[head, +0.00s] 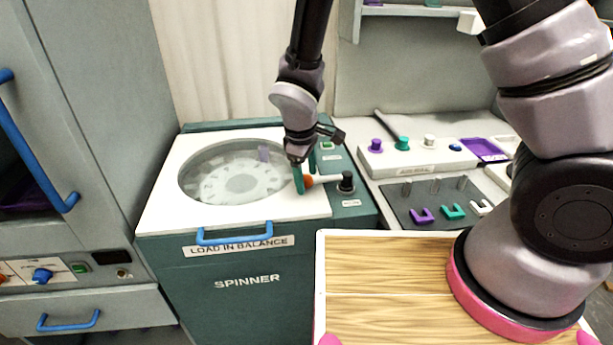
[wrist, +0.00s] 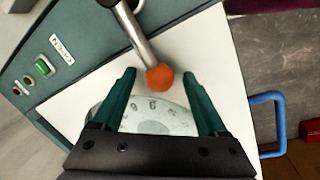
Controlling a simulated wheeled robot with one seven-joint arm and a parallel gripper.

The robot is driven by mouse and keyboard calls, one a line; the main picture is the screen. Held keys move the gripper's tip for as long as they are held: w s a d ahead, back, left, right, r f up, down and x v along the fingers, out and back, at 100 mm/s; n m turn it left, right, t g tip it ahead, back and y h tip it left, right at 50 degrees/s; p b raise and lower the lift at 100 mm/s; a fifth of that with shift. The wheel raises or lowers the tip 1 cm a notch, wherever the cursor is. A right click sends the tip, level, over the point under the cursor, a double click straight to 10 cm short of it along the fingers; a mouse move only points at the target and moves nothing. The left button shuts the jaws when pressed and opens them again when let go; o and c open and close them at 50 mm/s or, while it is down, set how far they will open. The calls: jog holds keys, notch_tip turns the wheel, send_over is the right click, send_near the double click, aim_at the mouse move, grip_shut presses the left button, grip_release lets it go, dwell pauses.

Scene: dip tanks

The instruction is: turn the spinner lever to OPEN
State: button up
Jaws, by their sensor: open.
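The spinner (head: 247,281) is a teal cabinet with a white top and a round clear window. Its lever (head: 327,180) is a metal rod with an orange ball at the end, running from a black pivot (head: 346,182) over the white top. In the wrist view the orange ball (wrist: 160,78) sits between and just beyond my fingertips. My gripper (wrist: 158,80) has two teal fingers, open, one on each side of the ball, with no visible contact. An OPEN label (wrist: 62,45) shows on the teal panel. In the head view my gripper (head: 305,176) is low over the right of the lid.
A blue handle (head: 235,234) runs along the lid's front edge. Right of the spinner are a dark tray (head: 437,203) with coloured hooks and a white knob panel (head: 415,158). A wooden board (head: 390,285) lies in front. A grey cabinet with a blue handle (head: 38,140) stands left.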

jog(key=shift+w+f, duration=0.1)
jog(key=shift+f, duration=0.1)
grip_shut()
dwell(1.4)
